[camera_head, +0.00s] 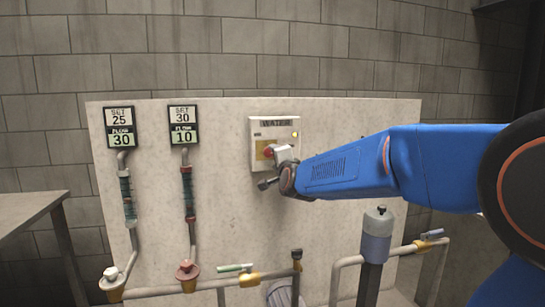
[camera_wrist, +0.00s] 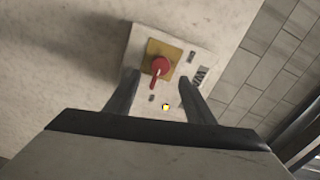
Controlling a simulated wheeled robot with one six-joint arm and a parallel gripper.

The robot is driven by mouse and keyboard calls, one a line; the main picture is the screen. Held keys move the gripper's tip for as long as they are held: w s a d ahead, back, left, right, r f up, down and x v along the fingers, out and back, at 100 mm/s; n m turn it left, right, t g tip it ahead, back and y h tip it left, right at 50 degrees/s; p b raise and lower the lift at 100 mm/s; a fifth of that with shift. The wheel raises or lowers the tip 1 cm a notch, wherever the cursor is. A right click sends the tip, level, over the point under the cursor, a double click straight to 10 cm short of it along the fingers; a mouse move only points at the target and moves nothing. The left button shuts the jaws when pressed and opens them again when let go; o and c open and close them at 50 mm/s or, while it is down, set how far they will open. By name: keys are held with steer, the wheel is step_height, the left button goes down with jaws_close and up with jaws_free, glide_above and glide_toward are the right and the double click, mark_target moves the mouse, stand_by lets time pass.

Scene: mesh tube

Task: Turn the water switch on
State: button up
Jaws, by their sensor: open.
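The water switch is a red rotary knob (camera_wrist: 160,66) on a yellow plate, set in a white box (camera_head: 259,133) labelled WATER on the pale panel. In the head view the red knob (camera_head: 269,152) shows just left of my gripper (camera_head: 266,170), which partly covers the box. A small yellow light (camera_head: 295,134) shows on the box, and a light (camera_wrist: 166,107) also shows in the wrist view. My gripper (camera_wrist: 162,82) is open, with its two dark fingers apart and the knob framed between and beyond them. Whether a finger touches the box cannot be told.
Two gauge displays (camera_head: 118,128) (camera_head: 184,125) with tubes hang on the panel's left. Pipes with valves, including a green-handled valve (camera_head: 235,267), run below. A grey cylinder (camera_head: 377,235) stands under my arm. A table (camera_head: 30,208) is at the left edge.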

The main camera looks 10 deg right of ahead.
steer(key=s, duration=1)
steer(key=s+d+f+n+g, duration=0.2)
steer(key=s+f+n+g, duration=0.2)
steer(key=s+f, duration=0.4)
steer(key=s+d+f+n+g, duration=0.2)
steer(key=s+f+n+g, duration=0.2)
steer(key=s+f, duration=0.5)
steer(key=s+d+f+n+g, duration=0.2)
steer(key=s+f+n+g, duration=0.3)
steer(key=s, duration=1.6)
step_height(320, 180, down, 4)
steer(key=n, duration=0.2)
steer(key=shift+s+d+n, duration=0.15)
steer(key=shift+d+n, duration=0.15)
